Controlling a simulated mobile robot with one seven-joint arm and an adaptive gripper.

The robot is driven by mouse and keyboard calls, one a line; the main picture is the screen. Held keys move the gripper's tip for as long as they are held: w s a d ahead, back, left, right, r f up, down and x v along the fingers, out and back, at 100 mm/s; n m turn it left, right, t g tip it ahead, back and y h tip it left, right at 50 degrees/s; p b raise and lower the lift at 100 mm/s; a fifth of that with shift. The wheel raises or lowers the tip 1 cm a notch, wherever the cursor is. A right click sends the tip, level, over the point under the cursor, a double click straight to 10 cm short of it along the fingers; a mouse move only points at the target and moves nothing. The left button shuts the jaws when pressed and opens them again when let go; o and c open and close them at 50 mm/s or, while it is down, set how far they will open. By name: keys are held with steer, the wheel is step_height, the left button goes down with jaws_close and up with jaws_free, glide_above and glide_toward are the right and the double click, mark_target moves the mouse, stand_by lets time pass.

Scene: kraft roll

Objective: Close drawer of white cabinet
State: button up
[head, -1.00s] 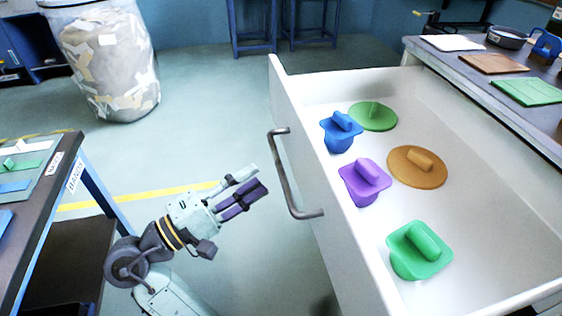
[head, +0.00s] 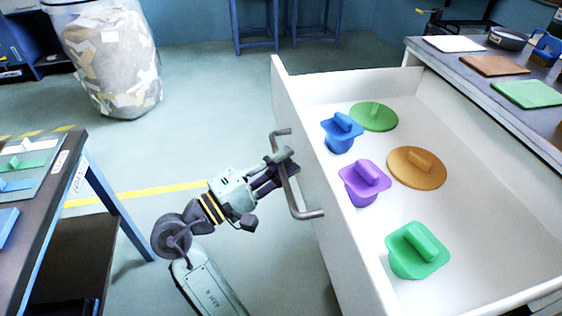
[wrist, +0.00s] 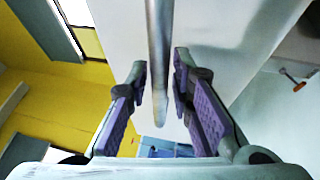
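The white drawer (head: 300,165) stands pulled out on the right in the head view. Its grey bar handle (head: 288,182) is on the front panel, facing my arm. My gripper (head: 284,166) is at the handle's middle. In the wrist view the handle (wrist: 158,50) runs between the two purple-padded fingers of my gripper (wrist: 160,95), with gaps on both sides, so the fingers are open around it. The drawer front (wrist: 215,35) shows behind the handle.
In the drawer lie blue (head: 341,133), purple (head: 364,183) and green (head: 417,250) lidded pieces, with flat green (head: 374,116) and orange (head: 417,167) discs. A dark table (head: 45,200) stands left; a worktop (head: 480,80) is at the right. Open floor lies behind my arm.

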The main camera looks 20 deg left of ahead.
jaws_close()
stand_by(0.3)
stand_by(0.3)
